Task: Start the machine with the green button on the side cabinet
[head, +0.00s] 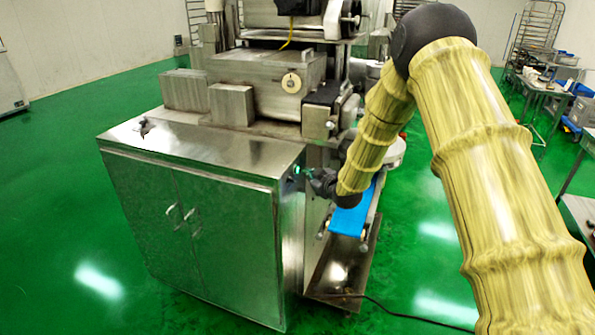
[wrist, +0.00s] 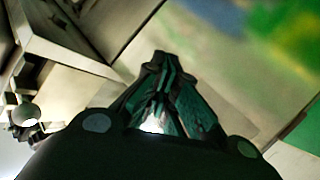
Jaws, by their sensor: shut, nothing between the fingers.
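The steel side cabinet (head: 225,235) of the machine stands left of my arm in the head view. A small bright green spot, which looks like the green button (head: 297,170), shows high on its right side. My gripper (head: 309,174) is at that side, its tips very close to the green spot; I cannot tell whether they touch it. In the wrist view my gripper (wrist: 161,58) is shut and empty, its fingertips together in front of a pale metal panel. The button is not visible there; the fingers may hide it.
The machine's upper body (head: 265,85) rises above the cabinet. A blue belt (head: 350,218) lies just right of the cabinet, below my arm. A dark cable (head: 400,314) runs along the green floor. Open floor lies in front and left.

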